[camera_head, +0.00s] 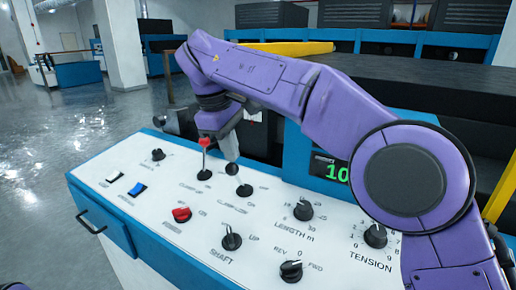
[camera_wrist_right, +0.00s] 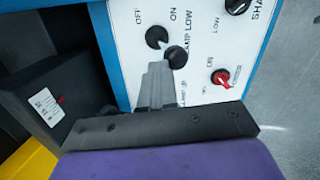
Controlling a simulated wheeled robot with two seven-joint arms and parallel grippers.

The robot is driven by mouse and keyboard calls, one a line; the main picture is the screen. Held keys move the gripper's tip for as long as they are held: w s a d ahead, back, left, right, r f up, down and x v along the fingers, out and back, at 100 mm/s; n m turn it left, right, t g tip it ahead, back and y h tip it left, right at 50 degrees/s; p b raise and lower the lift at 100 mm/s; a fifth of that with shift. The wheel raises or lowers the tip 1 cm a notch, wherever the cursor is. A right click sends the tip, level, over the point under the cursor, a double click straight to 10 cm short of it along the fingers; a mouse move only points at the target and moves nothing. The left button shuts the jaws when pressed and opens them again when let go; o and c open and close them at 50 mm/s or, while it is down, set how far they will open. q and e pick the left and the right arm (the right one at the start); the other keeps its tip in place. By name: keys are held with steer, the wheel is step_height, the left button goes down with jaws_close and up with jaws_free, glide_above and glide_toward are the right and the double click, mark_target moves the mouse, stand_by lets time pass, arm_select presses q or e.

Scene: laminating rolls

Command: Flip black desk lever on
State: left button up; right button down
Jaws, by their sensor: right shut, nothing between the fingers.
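My right gripper (camera_head: 232,168) reaches down over the middle of the white control desk (camera_head: 130,200), its fingers together and empty. In the right wrist view the closed fingertips (camera_wrist_right: 160,72) are close to two round black parts of the black lever area, a black knob (camera_wrist_right: 176,57) and a black round piece (camera_wrist_right: 156,38), near OFF and ON lettering. I cannot tell whether the fingers touch them. In the head view a black lever base (camera_head: 244,190) shows just below and right of the fingertips. My left gripper is not in view.
A red-topped lever (camera_head: 204,145) stands left of my gripper. A green display (camera_head: 336,172) is behind. Open floor (camera_head: 50,170) lies left.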

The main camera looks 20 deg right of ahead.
steer(key=shift+s+f, duration=0.1)
steer(key=shift+f, duration=0.1)
steer(key=shift+s+a+f, duration=0.1)
stand_by(0.4)
steer(key=p+v, duration=0.7)
steer(key=v, duration=0.3)
steer(key=shift+s+a, duration=0.15)
